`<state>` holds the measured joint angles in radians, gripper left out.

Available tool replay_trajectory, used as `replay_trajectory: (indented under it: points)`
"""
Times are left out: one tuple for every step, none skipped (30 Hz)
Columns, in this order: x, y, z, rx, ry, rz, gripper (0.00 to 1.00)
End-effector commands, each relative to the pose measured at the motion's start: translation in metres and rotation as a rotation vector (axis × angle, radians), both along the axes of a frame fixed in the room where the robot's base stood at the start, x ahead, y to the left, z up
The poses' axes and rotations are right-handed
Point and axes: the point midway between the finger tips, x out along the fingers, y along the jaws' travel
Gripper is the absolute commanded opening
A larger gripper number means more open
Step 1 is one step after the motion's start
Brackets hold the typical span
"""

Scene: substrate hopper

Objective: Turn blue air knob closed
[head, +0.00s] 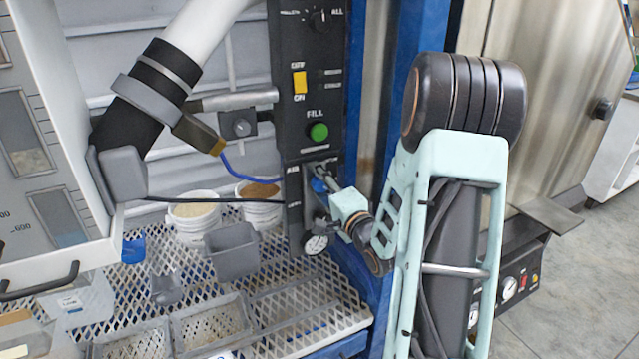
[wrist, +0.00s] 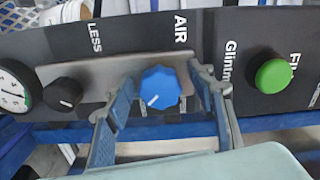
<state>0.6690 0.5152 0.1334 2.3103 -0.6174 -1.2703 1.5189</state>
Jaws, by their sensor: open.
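The blue air knob (wrist: 160,88) sits on the black control panel under the label AIR, with a white pointer mark on its face. My gripper (wrist: 163,85) is open, with one finger on each side of the knob in the wrist view. The right finger is very near the knob's edge; I cannot tell whether it touches. In the head view my gripper (head: 322,176) reaches the lower part of the panel from the right, and the knob (head: 319,186) is mostly hidden behind it.
A green fill button (wrist: 273,76) and a small black knob (wrist: 63,94) flank the air knob. A pressure gauge (head: 316,244) hangs below it. A grey bin (head: 232,252) and white buckets (head: 193,222) stand left of the panel on a mesh shelf.

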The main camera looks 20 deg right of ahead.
Motion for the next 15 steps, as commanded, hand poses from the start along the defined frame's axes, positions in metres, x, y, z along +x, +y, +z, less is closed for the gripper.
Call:
replay_trajectory:
  points:
    - [0.000, 0.000, 0.000, 0.000, 0.000, 0.000, 0.50]
    - [0.000, 0.000, 0.000, 0.000, 0.000, 0.000, 0.50]
    - [-0.001, 0.000, 0.000, 0.000, 0.001, 0.000, 0.50]
    - [-0.003, -0.001, 0.000, 0.000, 0.001, -0.001, 0.50]
    - [-0.005, -0.001, 0.000, -0.001, 0.001, -0.001, 0.50]
    - [-0.010, -0.001, 0.000, -0.001, 0.001, -0.001, 0.50]
    - [-0.014, -0.001, 0.000, 0.000, 0.001, -0.001, 0.50]
    - [-0.019, -0.002, 0.000, 0.000, 0.002, -0.002, 0.50]
    - [-0.025, -0.002, 0.000, 0.000, 0.001, -0.003, 0.50]
    - [-0.031, -0.002, 0.000, 0.000, 0.002, -0.002, 0.50]
    - [-0.036, -0.002, 0.000, 0.000, 0.001, -0.002, 0.50]
    - [-0.043, -0.003, 0.000, 0.000, 0.002, -0.003, 0.50]
    - [-0.048, -0.003, 0.000, 0.000, 0.001, -0.003, 0.50]
    - [-0.053, -0.003, 0.000, 0.000, 0.002, -0.002, 0.50]
    - [-0.058, -0.003, 0.000, -0.001, 0.000, -0.003, 0.50]
